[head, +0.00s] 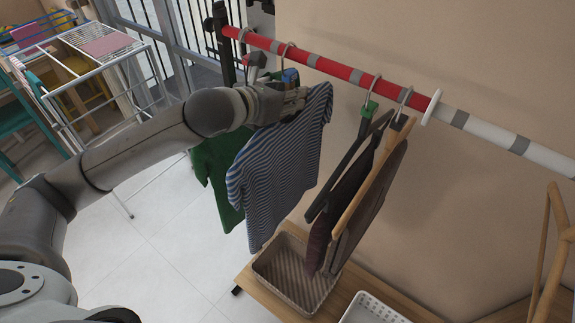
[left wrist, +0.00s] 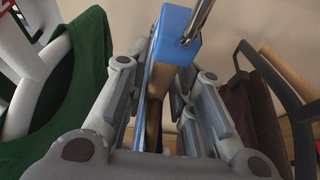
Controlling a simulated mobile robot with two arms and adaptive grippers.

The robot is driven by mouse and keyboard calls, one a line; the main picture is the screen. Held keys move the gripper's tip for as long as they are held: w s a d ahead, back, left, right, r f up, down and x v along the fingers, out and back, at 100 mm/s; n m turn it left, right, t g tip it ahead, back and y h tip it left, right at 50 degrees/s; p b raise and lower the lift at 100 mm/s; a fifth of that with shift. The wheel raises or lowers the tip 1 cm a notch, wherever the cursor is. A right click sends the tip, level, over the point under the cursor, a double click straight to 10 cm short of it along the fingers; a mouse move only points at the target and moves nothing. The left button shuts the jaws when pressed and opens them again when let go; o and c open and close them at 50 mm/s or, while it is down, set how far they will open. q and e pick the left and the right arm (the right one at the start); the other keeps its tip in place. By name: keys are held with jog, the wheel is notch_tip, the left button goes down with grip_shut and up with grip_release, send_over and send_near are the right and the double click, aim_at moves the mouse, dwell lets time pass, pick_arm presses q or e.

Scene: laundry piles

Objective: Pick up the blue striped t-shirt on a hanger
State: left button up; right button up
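The blue striped t-shirt (head: 282,163) hangs in the head view from a hanger on the red part of the rail. Its hanger has a blue block (left wrist: 176,38) under a metal hook (left wrist: 199,20), seen in the left wrist view. My left gripper (head: 292,100) is at the top of the shirt, by the hanger's neck. In the left wrist view its fingers (left wrist: 165,95) lie on both sides of the hanger. Whether both fingers press on it is unclear. My right gripper is not in view.
A green garment (head: 217,165) hangs just left of the shirt, and dark garments (head: 360,190) on hangers hang to its right. The red and white rail (head: 340,70) runs above. A woven basket (head: 290,278) and white basket (head: 368,308) sit on the wooden bench below.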

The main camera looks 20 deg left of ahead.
pick_arm(q)
grip_shut()
jog(key=shift+r, duration=0.15)
